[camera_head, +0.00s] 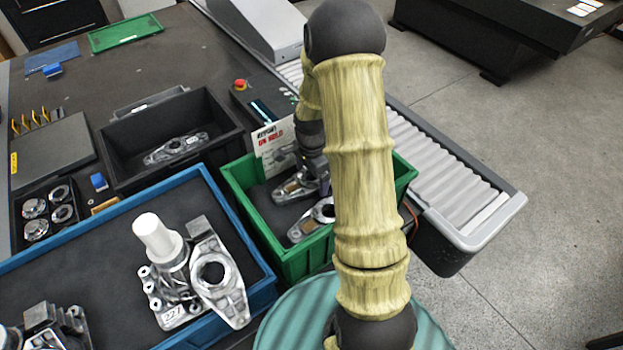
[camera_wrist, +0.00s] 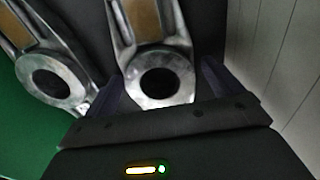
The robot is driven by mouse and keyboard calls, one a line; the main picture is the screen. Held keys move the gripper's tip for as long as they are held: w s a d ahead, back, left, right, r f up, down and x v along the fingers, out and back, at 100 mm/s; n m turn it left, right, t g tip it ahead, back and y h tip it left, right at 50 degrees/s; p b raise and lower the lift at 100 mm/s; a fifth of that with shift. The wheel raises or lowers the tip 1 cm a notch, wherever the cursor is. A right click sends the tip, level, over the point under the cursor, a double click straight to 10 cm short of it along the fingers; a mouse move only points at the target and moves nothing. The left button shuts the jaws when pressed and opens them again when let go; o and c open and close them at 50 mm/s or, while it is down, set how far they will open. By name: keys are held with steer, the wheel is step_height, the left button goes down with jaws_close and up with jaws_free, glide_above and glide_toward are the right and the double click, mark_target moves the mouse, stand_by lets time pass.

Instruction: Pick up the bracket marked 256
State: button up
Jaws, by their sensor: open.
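My gripper (camera_wrist: 160,88) is open in the wrist view, with one dark finger on each side of a grey metal bracket's round ring end (camera_wrist: 158,98). I cannot tell whether the fingers touch it. A second bracket (camera_wrist: 55,82) lies to the left, close to the left finger. Both have tan pads on their bodies, and no number is readable on either. In the head view, brackets lie in the green bin (camera_head: 272,240), one towards the back (camera_head: 296,188) and one nearer the front (camera_head: 308,226). My arm hides part of the bin and most of my gripper.
A paper sign reading "on hold" (camera_head: 275,146) stands in the green bin. A black bin (camera_head: 225,128) holds another bracket (camera_head: 175,149). A roller conveyor (camera_head: 440,175) runs along the right.

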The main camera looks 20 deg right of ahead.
steer(key=c, duration=1.4)
steer(key=shift+c, duration=0.2)
steer(key=shift+r, duration=0.2)
step_height(320, 180, up, 10)
steer(key=shift+f, duration=0.15)
